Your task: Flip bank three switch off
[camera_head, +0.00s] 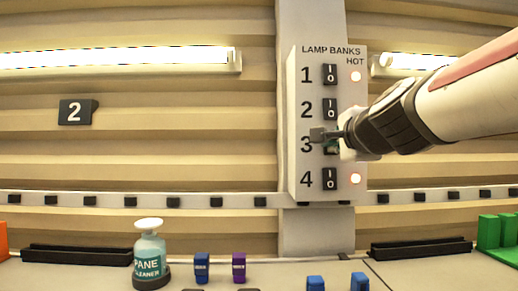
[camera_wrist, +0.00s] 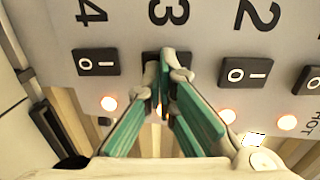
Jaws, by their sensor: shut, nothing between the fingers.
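The white lamp-bank panel (camera_head: 296,125) has black rocker switches numbered 1 to 4 in a column. Switch three (camera_wrist: 150,56) is mostly hidden behind my fingertips in the wrist view; its position cannot be read. My gripper (camera_head: 330,146) is at switch three's place beside the numeral 3 in the head view. In the wrist view my gripper (camera_wrist: 165,68) has its teal fingers shut together, with nothing between them, over the switch. The tips look close to or touching it. The lamp by switch three (camera_wrist: 160,109) glows between the fingers.
Switch two (camera_wrist: 246,72) and switch four (camera_wrist: 98,62) lie close on either side. Their lamps (camera_wrist: 228,115) (camera_wrist: 109,103) are lit. A bench below holds a cleaner bottle (camera_head: 149,252), blue and purple items and a green block (camera_head: 490,232).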

